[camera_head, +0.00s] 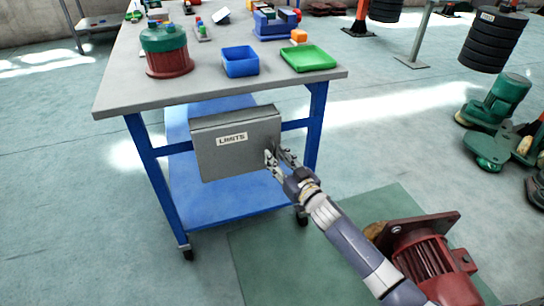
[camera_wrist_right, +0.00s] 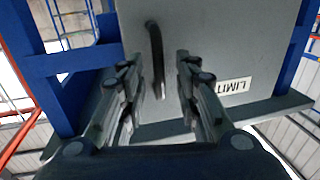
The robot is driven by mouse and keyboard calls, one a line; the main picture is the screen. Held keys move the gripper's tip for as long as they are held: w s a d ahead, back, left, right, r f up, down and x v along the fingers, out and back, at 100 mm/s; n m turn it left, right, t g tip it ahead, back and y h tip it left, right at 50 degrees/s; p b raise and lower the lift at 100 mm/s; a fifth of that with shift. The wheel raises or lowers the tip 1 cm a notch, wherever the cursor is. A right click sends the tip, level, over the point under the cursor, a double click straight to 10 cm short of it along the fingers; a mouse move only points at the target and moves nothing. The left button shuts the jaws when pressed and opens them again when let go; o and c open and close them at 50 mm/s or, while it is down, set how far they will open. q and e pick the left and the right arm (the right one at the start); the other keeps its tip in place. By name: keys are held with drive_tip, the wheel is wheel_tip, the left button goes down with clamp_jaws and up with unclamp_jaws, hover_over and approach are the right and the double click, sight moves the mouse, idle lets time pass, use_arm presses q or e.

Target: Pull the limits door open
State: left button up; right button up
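The grey limits box hangs under the front of the workbench. Its front door (camera_head: 220,150) carries a white LIMITS label and looks closed. The door also shows in the right wrist view (camera_wrist_right: 225,60), with the label upside down. A black bar handle (camera_wrist_right: 155,60) stands on the door. My right gripper (camera_head: 277,153) is at the door's right side. In the right wrist view its two fingers (camera_wrist_right: 156,68) are apart, with the handle in the gap between them. I cannot tell whether either finger touches it. My left gripper is not in view.
The workbench top (camera_head: 120,85) holds a green-and-red drum (camera_head: 166,52), a blue bin (camera_head: 240,62) and a green tray (camera_head: 308,58). Blue bench legs (camera_head: 316,125) flank the box. A red motor (camera_head: 425,260) stands on the floor near my right arm. Floor left of the bench is clear.

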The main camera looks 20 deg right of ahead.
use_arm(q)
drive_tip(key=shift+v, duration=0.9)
use_arm(e)
drive_tip(key=shift+x, duration=1.15)
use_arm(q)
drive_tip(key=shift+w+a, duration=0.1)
use_arm(e)
drive_tip(key=shift+c, duration=1.1)
clamp_jaws()
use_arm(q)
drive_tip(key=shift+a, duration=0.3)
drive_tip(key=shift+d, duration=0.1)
use_arm(e)
drive_tip(key=shift+s+a, duration=0.1)
drive_tip(key=shift+s, duration=0.05)
